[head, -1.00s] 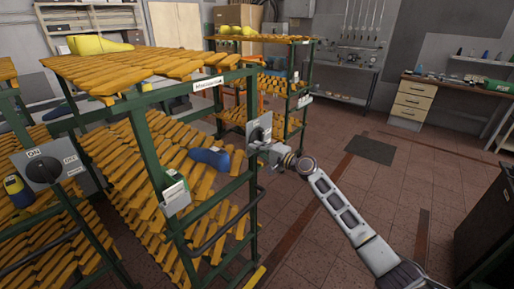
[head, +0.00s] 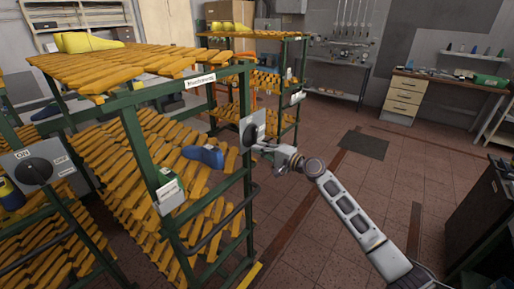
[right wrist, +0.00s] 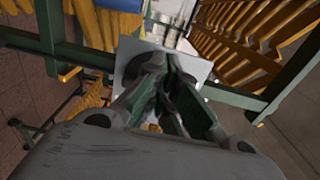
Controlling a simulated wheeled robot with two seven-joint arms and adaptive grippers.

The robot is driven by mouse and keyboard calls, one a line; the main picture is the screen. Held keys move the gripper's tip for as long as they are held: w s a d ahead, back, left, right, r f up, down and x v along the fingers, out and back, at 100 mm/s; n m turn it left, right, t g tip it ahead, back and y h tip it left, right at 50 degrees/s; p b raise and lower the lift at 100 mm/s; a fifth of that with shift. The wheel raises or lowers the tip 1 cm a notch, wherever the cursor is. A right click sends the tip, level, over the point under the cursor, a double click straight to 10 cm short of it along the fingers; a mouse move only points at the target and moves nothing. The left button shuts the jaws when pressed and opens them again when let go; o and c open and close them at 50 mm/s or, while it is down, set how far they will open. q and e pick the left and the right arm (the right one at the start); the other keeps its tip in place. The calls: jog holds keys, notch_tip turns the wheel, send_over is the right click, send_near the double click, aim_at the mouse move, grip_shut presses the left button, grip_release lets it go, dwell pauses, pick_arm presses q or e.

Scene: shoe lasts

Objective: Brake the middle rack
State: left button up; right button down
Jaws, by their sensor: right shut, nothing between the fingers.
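The middle rack, a green frame with orange wooden slats (head: 130,65), stands at centre-left in the head view. A grey switch plate (head: 258,122) with a dark round knob (head: 250,135) is on its right post. My right gripper (head: 262,150) is at the plate's lower edge, by the knob. In the right wrist view its fingers (right wrist: 172,85) are shut and empty in front of the pale plate (right wrist: 197,66). The dark knob (right wrist: 138,66) shows beside the fingers, partly hidden by them. I cannot tell whether they touch. My left gripper is not in view.
Another rack at the left has an ON/OFF switch box (head: 38,168). A third rack (head: 290,95) stands behind. A blue last (head: 204,156) and a yellow last (head: 88,42) lie on the middle rack. The floor (head: 400,190) at right is mostly clear.

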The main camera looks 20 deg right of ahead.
jog(key=v, duration=0.4)
dwell(0.4)
jog(key=shift+n, duration=0.3)
dwell(0.3)
